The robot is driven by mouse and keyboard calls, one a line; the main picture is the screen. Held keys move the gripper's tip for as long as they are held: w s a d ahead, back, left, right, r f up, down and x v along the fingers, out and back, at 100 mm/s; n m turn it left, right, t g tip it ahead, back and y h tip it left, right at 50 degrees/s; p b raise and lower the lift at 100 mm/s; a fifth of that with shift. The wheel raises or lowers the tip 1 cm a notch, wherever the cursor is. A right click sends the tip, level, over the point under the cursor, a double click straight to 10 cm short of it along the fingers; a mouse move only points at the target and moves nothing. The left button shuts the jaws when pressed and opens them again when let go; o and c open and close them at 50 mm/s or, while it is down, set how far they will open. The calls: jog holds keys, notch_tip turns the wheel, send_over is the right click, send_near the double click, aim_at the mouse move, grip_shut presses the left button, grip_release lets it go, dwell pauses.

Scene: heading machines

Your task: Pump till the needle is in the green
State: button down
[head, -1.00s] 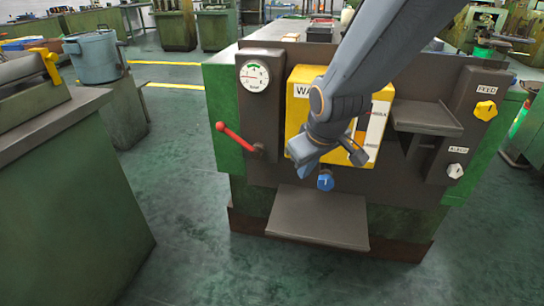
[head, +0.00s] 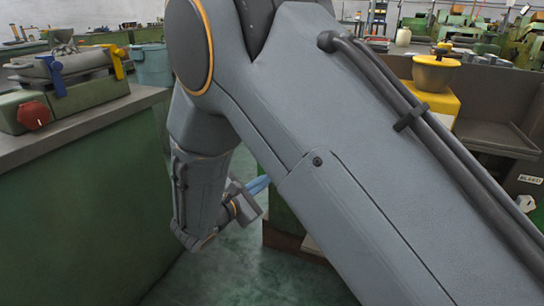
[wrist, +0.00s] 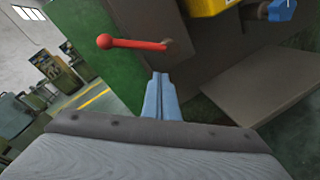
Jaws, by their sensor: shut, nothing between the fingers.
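The red pump lever (wrist: 135,43) shows in the wrist view, with a round red knob at its left end and its pivot at the right on the dark panel. My gripper (wrist: 160,80) is shut and empty, with its blue fingers pointing at the panel just below the lever, apart from it in the picture. In the head view my gripper (head: 258,186) shows at the machine's left side, partly behind my arm. The gauge with its needle is not visible now; my arm covers that part of the machine in the head view.
A yellow tank (head: 438,85) shows behind my arm. A green bench (head: 75,200) with a red knob (head: 33,115) stands at the left. A grey sloping plate (wrist: 260,85) and a blue knob (wrist: 280,10) are at the right in the wrist view.

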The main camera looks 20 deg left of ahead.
jog(key=s+a+n+t+y, duration=0.2)
jog(key=a, duration=0.4)
jog(key=w+d+r+b, duration=0.1)
jog(key=w+d+r, duration=0.2)
jog(key=w, duration=0.8)
jog(key=shift+d+r, duration=0.15)
jog(key=shift+r, duration=0.45)
